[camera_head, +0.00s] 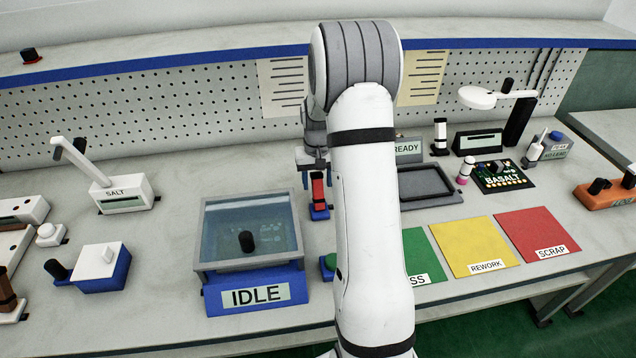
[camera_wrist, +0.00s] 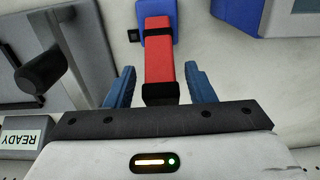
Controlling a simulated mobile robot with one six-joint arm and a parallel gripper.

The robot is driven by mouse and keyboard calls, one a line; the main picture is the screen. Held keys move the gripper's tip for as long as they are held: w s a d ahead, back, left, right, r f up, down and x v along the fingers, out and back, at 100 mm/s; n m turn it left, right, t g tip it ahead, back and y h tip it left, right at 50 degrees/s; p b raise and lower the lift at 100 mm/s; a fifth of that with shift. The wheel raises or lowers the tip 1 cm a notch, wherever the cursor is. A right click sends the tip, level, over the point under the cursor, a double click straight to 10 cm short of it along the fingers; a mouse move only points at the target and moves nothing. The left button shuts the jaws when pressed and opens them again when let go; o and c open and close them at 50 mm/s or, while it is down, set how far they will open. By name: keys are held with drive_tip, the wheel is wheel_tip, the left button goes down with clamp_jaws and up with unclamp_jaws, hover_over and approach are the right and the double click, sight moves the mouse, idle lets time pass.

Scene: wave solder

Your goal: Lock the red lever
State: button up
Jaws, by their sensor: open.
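The red lever (camera_head: 318,188) stands on a small blue base (camera_head: 320,213) right of the glass-topped box in the head view. The red lever with black bands also shows in the wrist view (camera_wrist: 163,63), running from its blue base (camera_wrist: 158,10) to a dark end near my palm. My gripper (camera_wrist: 161,84) is open, with one blue finger on each side of the lever's dark end. Gaps show between both fingers and the lever. In the head view my gripper (camera_head: 316,162) is just above and behind the lever, partly hidden by my arm.
The box with the IDLE sign (camera_head: 255,294) stands left of the lever. A grey tray (camera_head: 428,202) and the READY sign (camera_head: 407,149) are to the right, partly behind my arm. A green button (camera_head: 328,264) sits in front. Yellow REWORK (camera_head: 474,246) and red SCRAP (camera_head: 537,235) mats lie further right.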

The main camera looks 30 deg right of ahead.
drive_tip(key=shift+f, duration=0.85)
drive_tip(key=shift+c, duration=0.4)
clamp_jaws()
